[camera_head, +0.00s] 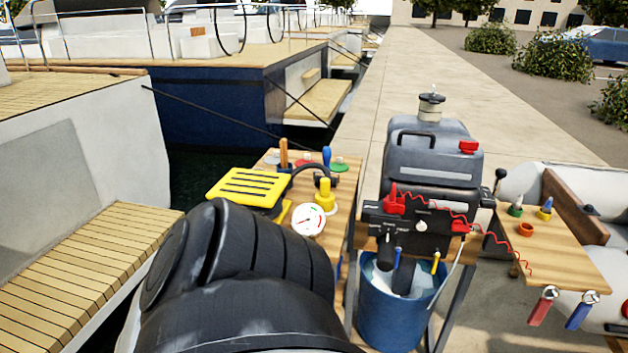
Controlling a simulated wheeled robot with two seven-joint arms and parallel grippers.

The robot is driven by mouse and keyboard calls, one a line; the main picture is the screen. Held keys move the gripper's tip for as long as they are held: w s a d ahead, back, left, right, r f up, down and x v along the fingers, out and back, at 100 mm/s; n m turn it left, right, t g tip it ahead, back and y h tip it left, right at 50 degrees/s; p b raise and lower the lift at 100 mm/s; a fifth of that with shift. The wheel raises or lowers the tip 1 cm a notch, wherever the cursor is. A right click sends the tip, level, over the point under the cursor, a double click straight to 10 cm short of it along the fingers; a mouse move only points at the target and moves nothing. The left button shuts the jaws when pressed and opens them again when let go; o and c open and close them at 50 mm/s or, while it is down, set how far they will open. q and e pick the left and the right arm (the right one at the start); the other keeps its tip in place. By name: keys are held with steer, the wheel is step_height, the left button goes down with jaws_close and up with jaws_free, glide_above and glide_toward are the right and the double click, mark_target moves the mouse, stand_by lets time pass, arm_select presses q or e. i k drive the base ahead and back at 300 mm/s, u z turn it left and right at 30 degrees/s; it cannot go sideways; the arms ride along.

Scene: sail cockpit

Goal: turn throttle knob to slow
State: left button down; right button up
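A grey outboard motor (428,160) stands upright behind a blue bucket. On its front is a black control panel (375,216) with a small round white knob (421,226) near its middle, which looks like the throttle knob. Its pointer direction and the small white lettering are too small to read. A red clip (395,203) sits at the panel's upper left, and a red coiled cord (484,235) runs off to the right. Neither of my grippers can be seen, and nothing visible touches the knob.
The blue bucket (378,316) stands below the panel. A left wooden table (344,206) holds a yellow case (248,188) and a white gauge (308,220). A right wooden shelf (560,262) holds small coloured parts, with red (541,309) and blue (580,313) handled tools at its front edge.

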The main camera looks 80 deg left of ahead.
mark_target(386, 246)
steer(key=k, duration=0.45)
steer(key=u, duration=1.15)
